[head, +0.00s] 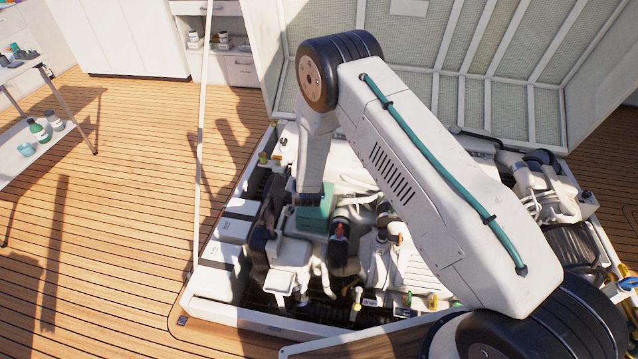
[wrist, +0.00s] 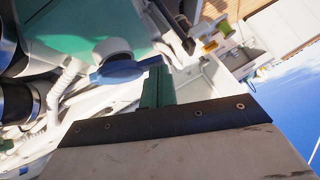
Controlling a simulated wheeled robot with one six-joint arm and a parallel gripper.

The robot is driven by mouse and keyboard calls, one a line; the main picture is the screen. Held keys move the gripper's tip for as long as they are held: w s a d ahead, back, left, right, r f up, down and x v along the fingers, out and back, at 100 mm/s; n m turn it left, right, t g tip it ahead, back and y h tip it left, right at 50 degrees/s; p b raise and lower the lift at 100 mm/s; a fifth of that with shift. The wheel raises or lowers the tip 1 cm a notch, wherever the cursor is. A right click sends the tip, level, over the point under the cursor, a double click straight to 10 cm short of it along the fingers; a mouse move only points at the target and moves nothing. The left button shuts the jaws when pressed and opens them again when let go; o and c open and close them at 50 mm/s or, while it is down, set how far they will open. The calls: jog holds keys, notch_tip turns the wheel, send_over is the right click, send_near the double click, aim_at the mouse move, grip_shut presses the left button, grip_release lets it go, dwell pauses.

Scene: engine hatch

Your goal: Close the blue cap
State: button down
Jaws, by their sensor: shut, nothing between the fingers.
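The blue cap (wrist: 122,72) shows in the wrist view as a flat blue piece beside a round white neck or fitting (wrist: 113,49), above a teal surface (wrist: 75,28). I cannot tell how far the cap stands open. My gripper (wrist: 157,66) has teal fingers, shut and empty, with their tips close to the right end of the cap. I cannot tell whether they touch it. In the head view my arm reaches down over a teal box-like part (head: 313,214) in the hatch. The cap and fingertips cannot be made out there.
The engine hatch is crowded with white pipes, hoses and dark cylinders (wrist: 18,102) close to the cap. The raised hatch lid (head: 420,45) stands behind my arm. A side table (head: 22,150) with bottles is at the left. The wooden deck (head: 110,240) between is clear.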

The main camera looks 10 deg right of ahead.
jog(key=shift+w+a+f, duration=0.15)
jog(key=shift+a+f, duration=0.1)
jog(key=shift+f, duration=0.25)
jog(key=shift+w+a+f, duration=0.1)
jog(key=shift+a+f, duration=0.15)
jog(key=shift+f, duration=0.35)
jog(key=shift+s, duration=0.1)
